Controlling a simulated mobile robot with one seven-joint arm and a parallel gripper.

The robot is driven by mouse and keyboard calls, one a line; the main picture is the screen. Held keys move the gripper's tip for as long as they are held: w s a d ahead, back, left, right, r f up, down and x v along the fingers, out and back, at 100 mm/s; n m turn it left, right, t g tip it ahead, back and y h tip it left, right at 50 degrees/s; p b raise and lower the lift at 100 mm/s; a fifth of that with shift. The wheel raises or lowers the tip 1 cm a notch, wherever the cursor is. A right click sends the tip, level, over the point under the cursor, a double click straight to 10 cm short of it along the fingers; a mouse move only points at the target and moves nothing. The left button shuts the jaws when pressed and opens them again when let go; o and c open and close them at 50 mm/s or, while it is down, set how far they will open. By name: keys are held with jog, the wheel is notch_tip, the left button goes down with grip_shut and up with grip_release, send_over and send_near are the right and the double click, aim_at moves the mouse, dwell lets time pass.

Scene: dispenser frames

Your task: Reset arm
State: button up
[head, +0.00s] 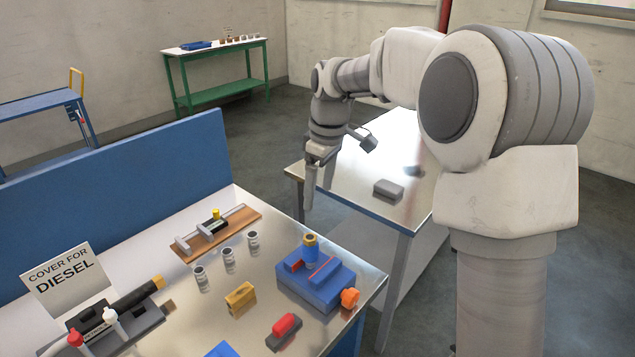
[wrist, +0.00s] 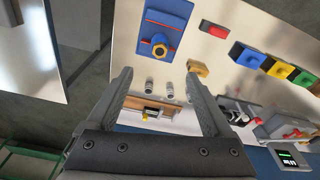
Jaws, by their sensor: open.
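My gripper (head: 318,183) hangs from my raised arm above the gap between the metal workbench (head: 215,318) and a second metal table (head: 365,170). In the wrist view my gripper (wrist: 157,85) has its two dark fingers spread wide with nothing between the tips. The blue fixture block (head: 318,278), with a yellow-topped blue cylinder and an orange knob, stands on the workbench below and apart from my gripper. The same fixture block (wrist: 165,30) shows above the fingertips in the wrist view.
On the workbench are several small metal cylinders (head: 228,258), a wooden board with a clamp (head: 215,232), a yellow block (head: 240,298), a red-and-grey piece (head: 284,331) and a "COVER FOR DIESEL" sign (head: 62,275). A grey block (head: 388,189) lies on the second table. A blue panel (head: 120,190) edges the workbench.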

jog(key=s+d+r+m+t+h, duration=0.15)
jog(key=s+d+r+m, duration=0.25)
jog(key=s, duration=0.7)
jog(key=s+d+r+m+t, duration=0.2)
jog(key=s+d+r+m, duration=0.15)
jog(key=s, duration=0.65)
jog(key=s+d+f+m+t, duration=0.1)
jog(key=s+f+m, duration=0.2)
jog(key=s, duration=0.5)
jog(key=shift+d+m, duration=0.3)
jog(key=shift+m, duration=0.05)
